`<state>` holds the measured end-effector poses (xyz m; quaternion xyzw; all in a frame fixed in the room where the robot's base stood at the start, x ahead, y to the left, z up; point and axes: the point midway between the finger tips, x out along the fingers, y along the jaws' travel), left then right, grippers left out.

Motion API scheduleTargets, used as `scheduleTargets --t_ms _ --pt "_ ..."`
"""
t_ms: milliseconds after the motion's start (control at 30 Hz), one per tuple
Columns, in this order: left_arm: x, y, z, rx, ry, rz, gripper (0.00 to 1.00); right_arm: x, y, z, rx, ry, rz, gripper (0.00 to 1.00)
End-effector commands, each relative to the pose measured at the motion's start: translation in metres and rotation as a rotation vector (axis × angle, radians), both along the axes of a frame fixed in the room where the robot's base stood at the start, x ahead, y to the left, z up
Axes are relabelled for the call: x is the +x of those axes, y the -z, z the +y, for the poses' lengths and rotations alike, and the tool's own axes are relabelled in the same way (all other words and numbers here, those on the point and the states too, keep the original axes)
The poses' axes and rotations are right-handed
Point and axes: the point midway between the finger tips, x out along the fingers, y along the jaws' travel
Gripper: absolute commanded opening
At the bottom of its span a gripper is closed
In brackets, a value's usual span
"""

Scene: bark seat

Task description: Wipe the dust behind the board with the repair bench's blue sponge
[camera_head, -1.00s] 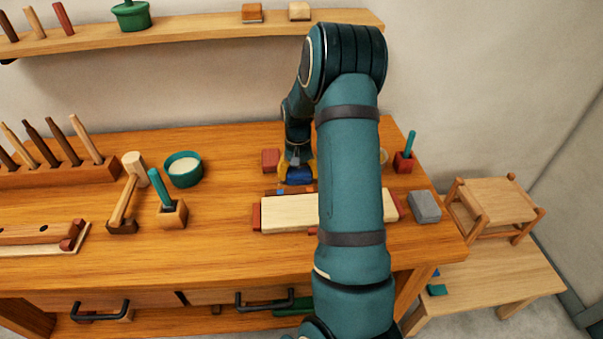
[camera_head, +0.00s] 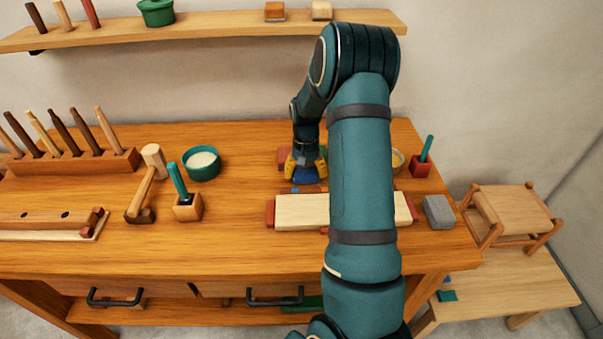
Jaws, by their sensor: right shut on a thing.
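My right gripper (camera_head: 306,168) has yellow fingers and is shut on the blue sponge (camera_head: 305,181), just behind the board. The pale board (camera_head: 301,211) lies across the bench between red end pieces, and my right arm covers part of it. A small brown and blue patch (camera_head: 307,189) shows between the sponge and the board. I cannot make out the dust itself. Whether the sponge touches the bench top cannot be told. My left gripper is not in view.
A mallet (camera_head: 146,184), a teal bowl (camera_head: 202,164) and a wooden block with a teal handle (camera_head: 187,208) stand there. A red block (camera_head: 284,156) is behind the gripper. A grey block (camera_head: 438,211) sits right of the board.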

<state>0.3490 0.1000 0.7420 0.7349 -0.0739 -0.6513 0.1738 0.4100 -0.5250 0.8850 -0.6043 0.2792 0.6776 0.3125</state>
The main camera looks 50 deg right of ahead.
Motion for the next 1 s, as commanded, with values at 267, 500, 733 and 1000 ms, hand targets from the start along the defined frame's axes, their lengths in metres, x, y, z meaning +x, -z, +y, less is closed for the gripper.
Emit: scheduleTargets --t_ms 267,500,733,1000 --pt "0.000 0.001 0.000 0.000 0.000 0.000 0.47 -0.014 0.001 -0.012 -0.001 0.002 0.001 0.44" --pt "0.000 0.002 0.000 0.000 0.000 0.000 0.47 -0.025 0.002 -0.020 0.000 0.001 0.001 0.44" --pt "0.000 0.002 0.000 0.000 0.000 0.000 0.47 -0.026 0.003 -0.021 0.001 0.000 0.003 0.44" --pt "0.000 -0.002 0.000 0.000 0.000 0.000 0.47 -0.014 0.002 -0.010 0.003 -0.003 0.003 0.44"
